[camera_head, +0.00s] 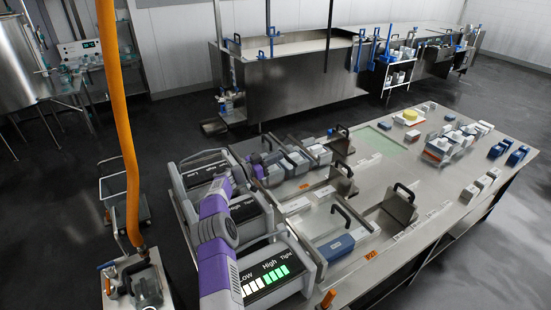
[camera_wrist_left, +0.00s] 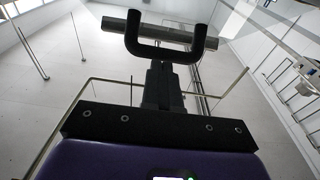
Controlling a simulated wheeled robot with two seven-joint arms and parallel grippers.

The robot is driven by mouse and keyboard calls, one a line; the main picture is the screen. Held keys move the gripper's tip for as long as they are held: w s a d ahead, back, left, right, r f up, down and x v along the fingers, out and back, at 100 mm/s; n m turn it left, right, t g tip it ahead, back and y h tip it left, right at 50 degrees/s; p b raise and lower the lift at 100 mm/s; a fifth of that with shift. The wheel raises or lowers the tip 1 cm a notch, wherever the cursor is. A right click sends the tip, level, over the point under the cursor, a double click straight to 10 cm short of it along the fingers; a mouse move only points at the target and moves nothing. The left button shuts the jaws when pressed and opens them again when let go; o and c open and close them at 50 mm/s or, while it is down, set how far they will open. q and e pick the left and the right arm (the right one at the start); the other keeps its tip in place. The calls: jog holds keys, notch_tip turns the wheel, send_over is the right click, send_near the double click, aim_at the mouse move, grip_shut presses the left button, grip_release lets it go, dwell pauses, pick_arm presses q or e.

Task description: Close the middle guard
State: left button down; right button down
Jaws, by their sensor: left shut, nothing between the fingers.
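Tilted grey guard plates with black handles stand along the right side of the press stations on the steel table. The middle guard (camera_head: 344,184) is between a nearer guard (camera_head: 398,208) and a farther guard (camera_head: 340,146). My left gripper (camera_head: 266,158) is at the end of the purple arm, over the stations, left of the middle guard in the head view. Its fingers are small there. In the left wrist view the shut, empty gripper (camera_wrist_left: 162,72) points at a black U-shaped handle (camera_wrist_left: 165,48) on a grey bar. I cannot tell whether they touch. My right gripper is out of view.
A press unit with a lit green display (camera_head: 266,280) stands close below my arm. A blue block (camera_head: 336,247) lies in the near station. White and blue boxes (camera_head: 455,140) crowd the table's far right. A steel vat (camera_head: 300,80) stands behind.

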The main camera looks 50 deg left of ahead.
aim_at(287, 165)
pick_arm(q)
jog(key=shift+w+f, duration=0.1)
jog(key=shift+f, duration=0.05)
jog(key=w+g, duration=0.1)
jog(key=g+b, duration=0.1)
jog(key=w+f+g, duration=0.1)
jog(key=shift+w+d, duration=0.35)
jog(key=shift+w+f+g, duration=0.1)
jog(key=shift+w+g, duration=0.2)
jog(key=shift+w+d+f+g+p, duration=0.15)
jog(key=shift+w+g+p, duration=0.15)
jog(key=shift+p, duration=0.7)
jog(key=shift+w+f+p, duration=0.3)
jog(key=shift+p, duration=0.35)
jog(key=shift+f+y, duration=0.2)
jog(key=shift+y, duration=0.2)
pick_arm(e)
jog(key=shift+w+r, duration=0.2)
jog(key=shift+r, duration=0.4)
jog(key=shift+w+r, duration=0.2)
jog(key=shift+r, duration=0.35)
pick_arm(q)
jog(key=shift+f, duration=0.1)
